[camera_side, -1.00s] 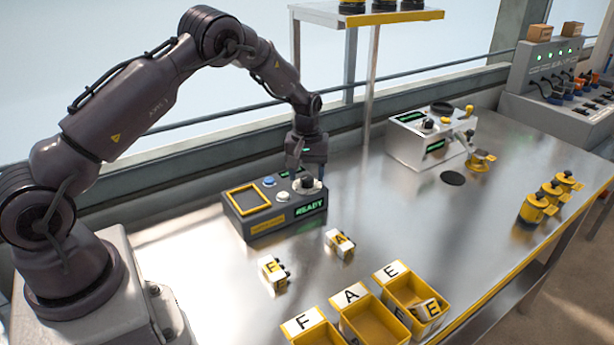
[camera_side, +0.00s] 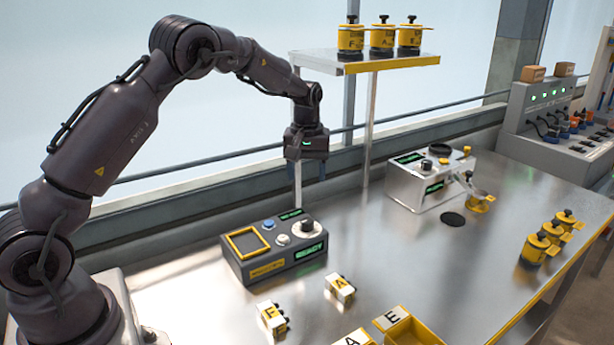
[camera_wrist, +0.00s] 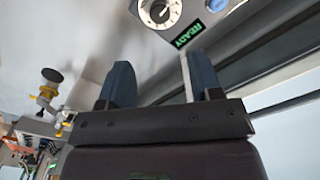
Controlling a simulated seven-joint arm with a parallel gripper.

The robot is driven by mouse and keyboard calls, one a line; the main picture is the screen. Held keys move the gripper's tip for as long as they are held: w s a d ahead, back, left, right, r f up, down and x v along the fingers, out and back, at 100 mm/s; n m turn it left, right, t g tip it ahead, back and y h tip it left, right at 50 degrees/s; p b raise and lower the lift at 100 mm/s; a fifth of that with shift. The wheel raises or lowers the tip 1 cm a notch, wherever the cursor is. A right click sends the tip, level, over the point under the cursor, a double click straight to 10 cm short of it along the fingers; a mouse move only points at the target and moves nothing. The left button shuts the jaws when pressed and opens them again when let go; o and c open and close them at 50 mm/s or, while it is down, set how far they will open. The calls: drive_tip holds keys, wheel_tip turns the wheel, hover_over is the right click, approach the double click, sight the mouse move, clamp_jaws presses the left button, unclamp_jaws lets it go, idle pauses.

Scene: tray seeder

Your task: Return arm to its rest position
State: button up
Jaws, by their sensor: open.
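My gripper (camera_side: 308,168) hangs above the back part of the bench, over and behind the dark control box (camera_side: 276,248), and touches nothing. In the wrist view its two blue-grey fingers (camera_wrist: 160,85) stand apart with nothing between them. The control box has a yellow-framed square, a blue button, a white button, a knob and a green READY display. Its knob and display also show at the top of the wrist view (camera_wrist: 187,35).
Two small lettered blocks (camera_side: 272,317) (camera_side: 340,288) lie in front of the box, near lettered yellow bins (camera_side: 410,330). A white machine (camera_side: 430,180) stands to the right. A raised shelf (camera_side: 365,60) holds yellow-black canisters; more (camera_side: 545,243) stand at the right edge.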

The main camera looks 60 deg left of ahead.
drive_tip(key=s+d+r+m+t, duration=0.2)
drive_tip(key=s+d+r, duration=0.3)
drive_tip(key=s, duration=0.4)
drive_tip(key=s+d+r+m+t, duration=0.1)
drive_tip(key=s+d+r+m, duration=0.4)
drive_tip(key=s, duration=0.5)
drive_tip(key=s+d+r+m+t, duration=0.2)
drive_tip(key=s+d+r, duration=0.3)
drive_tip(key=s, duration=0.4)
drive_tip(key=shift+s+d+r+m+t, duration=0.2)
drive_tip(key=shift+d+r+m+t, duration=0.15)
drive_tip(key=shift+m, duration=0.35)
